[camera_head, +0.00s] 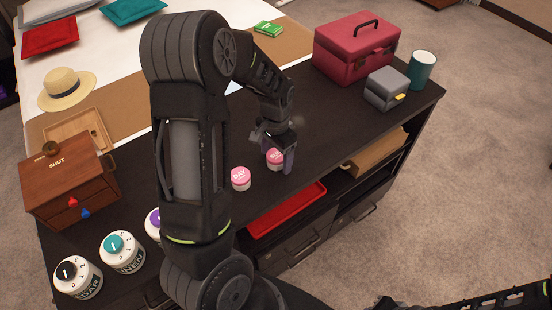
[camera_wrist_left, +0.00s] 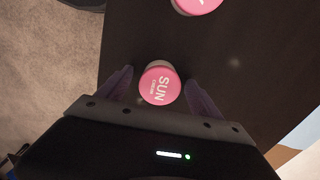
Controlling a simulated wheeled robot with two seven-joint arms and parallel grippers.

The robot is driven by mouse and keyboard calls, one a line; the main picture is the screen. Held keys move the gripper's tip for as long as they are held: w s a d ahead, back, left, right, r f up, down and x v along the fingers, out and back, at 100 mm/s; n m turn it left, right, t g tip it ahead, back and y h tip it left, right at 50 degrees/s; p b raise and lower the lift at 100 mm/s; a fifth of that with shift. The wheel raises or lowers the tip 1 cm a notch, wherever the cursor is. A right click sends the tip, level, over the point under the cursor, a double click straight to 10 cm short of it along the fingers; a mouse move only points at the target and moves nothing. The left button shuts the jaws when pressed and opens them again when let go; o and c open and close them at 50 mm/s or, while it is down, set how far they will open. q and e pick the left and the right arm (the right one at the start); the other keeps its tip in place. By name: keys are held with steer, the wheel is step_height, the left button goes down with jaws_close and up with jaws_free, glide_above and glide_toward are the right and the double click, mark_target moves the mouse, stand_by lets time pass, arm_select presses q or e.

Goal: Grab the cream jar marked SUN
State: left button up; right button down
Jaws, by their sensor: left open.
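The cream jar marked SUN has a pink lid and a pale body. It shows in the left wrist view (camera_wrist_left: 160,87) between the two purple fingers of my left gripper (camera_wrist_left: 158,92). In the head view the SUN jar (camera_head: 274,158) stands on the dark counter, partly hidden by my left gripper (camera_head: 282,160), which points down over it. The fingers are open, with a gap on each side of the lid. A similar pink-lidded jar marked DAY (camera_head: 240,178) stands to its left; a pink lid (camera_wrist_left: 197,3) also shows at the top of the wrist view. My right gripper is not visible.
The dark counter (camera_head: 330,120) is clear around the jars' far side. A red case (camera_head: 352,52), grey box (camera_head: 386,88) and teal cup (camera_head: 422,70) stand at right. A wooden box (camera_head: 70,185) and dial-topped canisters (camera_head: 122,252) stand at left. A red tray (camera_head: 290,210) lies below the counter edge.

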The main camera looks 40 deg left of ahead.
arm_select(q)
steer(key=c, duration=1.5)
